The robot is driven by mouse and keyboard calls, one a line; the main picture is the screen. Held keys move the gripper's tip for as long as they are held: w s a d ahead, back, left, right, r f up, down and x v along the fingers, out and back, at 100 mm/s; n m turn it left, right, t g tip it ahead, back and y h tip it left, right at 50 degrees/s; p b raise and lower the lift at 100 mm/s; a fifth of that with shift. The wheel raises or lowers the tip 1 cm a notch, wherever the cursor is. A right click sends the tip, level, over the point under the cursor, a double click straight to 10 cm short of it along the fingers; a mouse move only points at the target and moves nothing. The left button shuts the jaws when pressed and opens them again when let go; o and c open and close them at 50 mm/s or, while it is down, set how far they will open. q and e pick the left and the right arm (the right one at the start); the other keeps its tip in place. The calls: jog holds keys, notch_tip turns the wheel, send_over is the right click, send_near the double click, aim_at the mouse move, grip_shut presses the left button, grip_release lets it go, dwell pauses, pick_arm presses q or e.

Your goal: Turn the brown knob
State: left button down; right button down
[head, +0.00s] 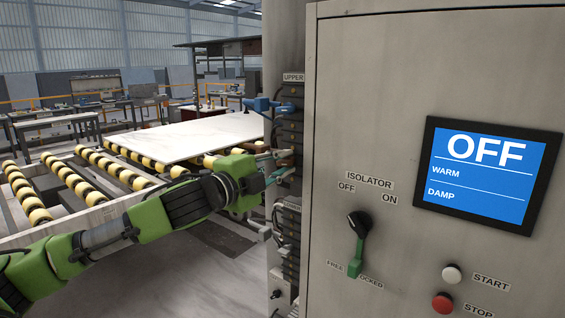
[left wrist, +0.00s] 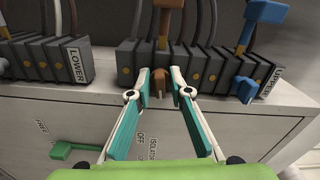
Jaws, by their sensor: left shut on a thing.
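The brown knob (left wrist: 162,57) shows in the left wrist view on the row of dark blocks on the cabinet's side. My left gripper also shows there (left wrist: 161,88), its two teal-and-white fingers on either side of the knob's lower end. It is shut on the knob; the exact contact is hard to see. In the head view my left gripper (head: 287,163) reaches the cabinet's left side, below the UPPER label, and mostly hides the knob. My right gripper is not in view.
A blue knob (head: 262,104) sticks out above my gripper. A white slab (head: 190,137) lies on rollers behind my arm.

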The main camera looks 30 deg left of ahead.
pick_arm(q)
jog(key=shift+f, duration=0.1)
jog(key=c, duration=2.1)
grip_release()
jog(key=shift+c, duration=0.2)
